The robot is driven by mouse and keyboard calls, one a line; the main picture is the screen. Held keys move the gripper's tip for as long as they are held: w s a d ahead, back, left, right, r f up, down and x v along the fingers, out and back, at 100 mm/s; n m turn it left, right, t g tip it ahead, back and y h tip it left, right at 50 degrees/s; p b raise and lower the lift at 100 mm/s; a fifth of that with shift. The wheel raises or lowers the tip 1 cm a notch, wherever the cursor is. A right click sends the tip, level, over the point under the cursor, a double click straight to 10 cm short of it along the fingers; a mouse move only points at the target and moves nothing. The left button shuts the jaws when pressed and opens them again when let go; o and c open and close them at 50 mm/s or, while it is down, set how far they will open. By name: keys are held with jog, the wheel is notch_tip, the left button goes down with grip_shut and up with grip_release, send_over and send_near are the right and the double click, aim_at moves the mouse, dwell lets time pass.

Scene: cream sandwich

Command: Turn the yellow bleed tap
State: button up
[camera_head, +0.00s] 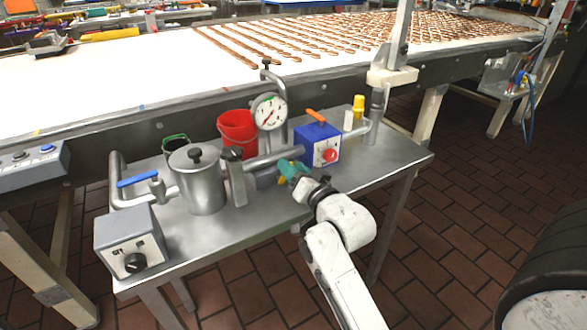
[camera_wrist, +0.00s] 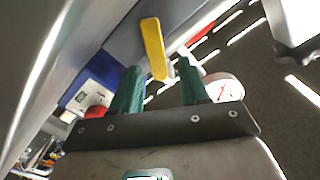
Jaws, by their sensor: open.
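The yellow bleed tap (camera_wrist: 152,45) shows in the wrist view as a flat yellow lever on a grey metal part. Its lower end lies between the two green fingertips of my gripper (camera_wrist: 159,69) in the picture, with a gap on both sides. I cannot tell how deep the lever sits between them. In the head view my gripper (camera_head: 289,170) is at the pipe, just left of the blue box (camera_head: 321,146) with the red knob and orange lever. It mostly hides the tap there. My gripper is open and holds nothing.
A pressure gauge (camera_head: 268,112), red bucket (camera_head: 238,133), steel pot (camera_head: 197,180), blue-handled valve (camera_head: 138,178) and grey control box (camera_head: 131,240) stand on the steel table (camera_head: 253,218). A yellow cylinder (camera_head: 358,104) stands at the right. The conveyor (camera_head: 130,80) runs behind. The table's front strip is mostly clear.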

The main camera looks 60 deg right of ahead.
jog(key=shift+w+d, duration=0.15)
grip_shut()
dwell(0.4)
